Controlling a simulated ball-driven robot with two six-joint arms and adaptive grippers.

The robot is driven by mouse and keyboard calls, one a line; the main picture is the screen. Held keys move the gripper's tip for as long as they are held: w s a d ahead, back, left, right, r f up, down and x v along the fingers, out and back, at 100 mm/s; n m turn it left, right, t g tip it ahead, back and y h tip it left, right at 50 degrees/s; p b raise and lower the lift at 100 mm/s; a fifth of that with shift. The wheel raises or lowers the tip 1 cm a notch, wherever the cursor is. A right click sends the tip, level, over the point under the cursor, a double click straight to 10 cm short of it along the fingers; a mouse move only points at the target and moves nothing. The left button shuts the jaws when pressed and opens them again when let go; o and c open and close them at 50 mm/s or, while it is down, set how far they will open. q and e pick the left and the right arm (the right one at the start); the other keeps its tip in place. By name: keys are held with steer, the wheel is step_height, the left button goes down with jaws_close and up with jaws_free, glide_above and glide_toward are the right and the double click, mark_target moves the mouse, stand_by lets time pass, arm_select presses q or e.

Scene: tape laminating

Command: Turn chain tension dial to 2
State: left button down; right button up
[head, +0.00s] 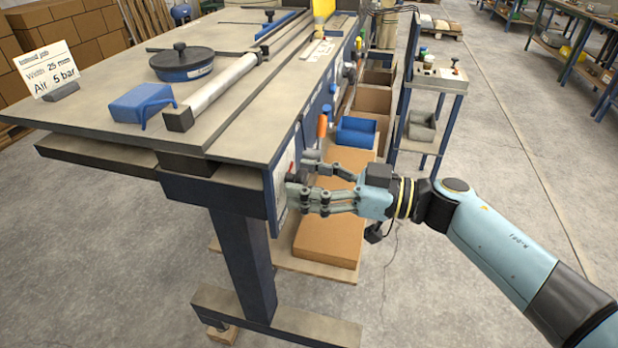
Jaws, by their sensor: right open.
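My right gripper (305,181) is open at the near end of the side panel (276,204) below the worktable's edge. Its fingers point left at the panel, around or just in front of a small dark knob (294,175) that may be the chain tension dial. The fingers hide much of this spot, so I cannot tell whether they touch it. The dial's marks and setting are too small to read. My left gripper is not in view.
Cardboard boxes (326,240) lie on the lower shelf. A cart (438,85) stands behind my right arm.

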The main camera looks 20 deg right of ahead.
steer(key=c, duration=1.2)
